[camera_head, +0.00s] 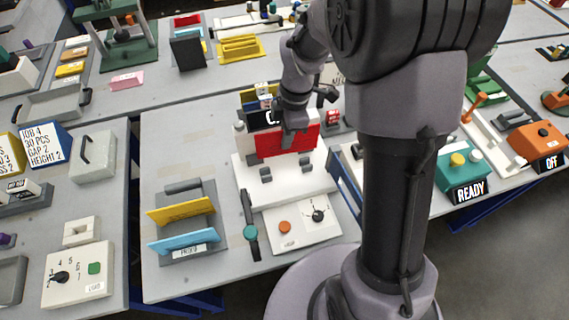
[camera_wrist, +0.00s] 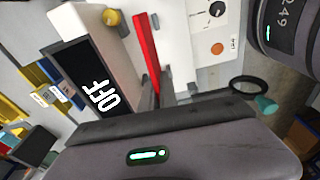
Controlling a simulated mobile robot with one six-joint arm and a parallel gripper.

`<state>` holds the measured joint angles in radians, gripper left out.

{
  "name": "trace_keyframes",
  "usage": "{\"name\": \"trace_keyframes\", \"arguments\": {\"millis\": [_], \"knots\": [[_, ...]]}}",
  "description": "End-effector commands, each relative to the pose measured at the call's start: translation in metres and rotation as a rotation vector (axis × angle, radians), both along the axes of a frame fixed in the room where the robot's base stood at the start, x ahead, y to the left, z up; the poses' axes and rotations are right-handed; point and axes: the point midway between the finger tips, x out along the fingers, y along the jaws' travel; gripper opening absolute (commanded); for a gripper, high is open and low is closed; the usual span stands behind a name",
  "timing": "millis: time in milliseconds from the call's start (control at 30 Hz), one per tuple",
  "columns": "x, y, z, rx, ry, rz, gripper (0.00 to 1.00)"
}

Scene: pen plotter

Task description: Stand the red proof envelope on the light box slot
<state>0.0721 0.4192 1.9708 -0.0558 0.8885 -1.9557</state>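The red proof envelope (camera_head: 301,142) is upright above the white light box (camera_head: 250,174), in front of a dark panel. Its lower edge is at or just above the box; I cannot tell whether it rests in the slot. In the wrist view the envelope (camera_wrist: 147,47) shows edge-on as a thin red strip running down between my fingertips. My gripper (camera_head: 291,136) is at the upper middle of the envelope, and its fingers (camera_wrist: 155,95) appear closed on it. The wrist view shows a panel reading OFF (camera_wrist: 90,80) beside the envelope.
A rack (camera_head: 182,250) with a yellow and a blue envelope stands left of the light box. A control plate with an orange button (camera_head: 285,227) and a dial is in front. A green READY box (camera_head: 463,172) is to the right. Bare table shows at the left front.

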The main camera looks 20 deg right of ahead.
Motion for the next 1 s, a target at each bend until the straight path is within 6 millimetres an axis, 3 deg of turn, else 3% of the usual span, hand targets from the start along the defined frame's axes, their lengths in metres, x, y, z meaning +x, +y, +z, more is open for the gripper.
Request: {"name": "trace_keyframes", "arguments": {"millis": [67, 500, 867, 1000], "knots": [[0.0, 0.0, -0.006, 0.0, 0.002, 0.044, 0.0], [0.0, 0.001, -0.1, 0.0, 0.003, 0.051, 0.0], [0.0, 0.001, -0.104, -0.001, 0.0, 0.05, 0.0], [0.0, 0.001, -0.102, -0.001, 0.0, 0.05, 0.25]]}}
